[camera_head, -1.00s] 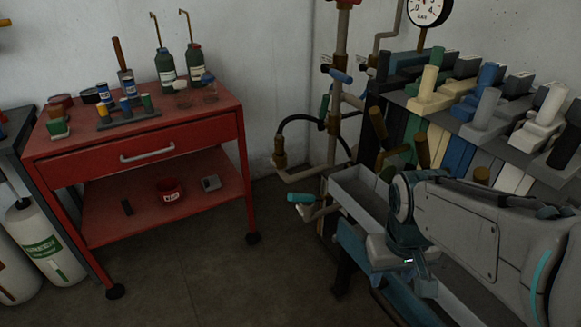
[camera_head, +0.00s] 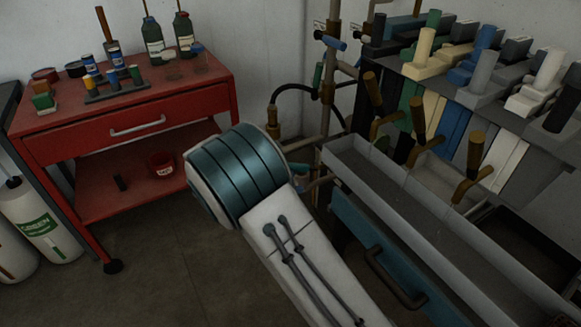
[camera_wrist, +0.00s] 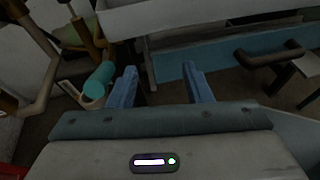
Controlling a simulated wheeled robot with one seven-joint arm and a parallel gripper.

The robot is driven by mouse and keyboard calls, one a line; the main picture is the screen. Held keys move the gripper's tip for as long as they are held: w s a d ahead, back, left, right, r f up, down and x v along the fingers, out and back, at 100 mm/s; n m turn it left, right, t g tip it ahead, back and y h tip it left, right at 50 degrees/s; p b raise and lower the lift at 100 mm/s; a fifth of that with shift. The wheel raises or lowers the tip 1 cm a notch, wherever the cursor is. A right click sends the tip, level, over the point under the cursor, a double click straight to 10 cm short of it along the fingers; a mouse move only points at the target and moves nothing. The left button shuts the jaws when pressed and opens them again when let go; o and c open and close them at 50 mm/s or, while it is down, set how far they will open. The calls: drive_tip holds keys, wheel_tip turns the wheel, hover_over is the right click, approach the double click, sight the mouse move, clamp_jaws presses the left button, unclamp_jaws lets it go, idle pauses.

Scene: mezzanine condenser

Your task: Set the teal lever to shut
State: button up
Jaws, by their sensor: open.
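The teal lever's rounded grip (camera_wrist: 99,80) shows in the wrist view, tilted, just left of my left finger and outside the jaws. It appears apart from the finger, though depth is hard to judge. My gripper (camera_wrist: 160,83) is open, with nothing between its two blue fingers. The lever's setting cannot be told.
A blue lever (camera_head: 334,43) and a green one (camera_head: 318,75) sit higher on the pipes. A grey trough (camera_head: 420,215) and a teal drawer front with a dark handle (camera_head: 395,277) stand right. A red cart (camera_head: 120,130) stands left. Brown-handled hooks (camera_head: 418,120) rise behind the trough.

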sight(299, 167)
drive_tip(key=a+f+n+t, duration=0.3)
drive_tip(key=a+n+t, duration=0.25)
drive_tip(key=a, duration=0.55)
drive_tip(key=shift+h, duration=0.4)
drive_tip(key=b+x, duration=0.1)
drive_tip(key=x, duration=1.3)
drive_tip(key=shift+w+r, duration=0.1)
drive_tip(key=shift+w, duration=0.05)
clamp_jaws()
drive_tip(key=shift+r, duration=0.1)
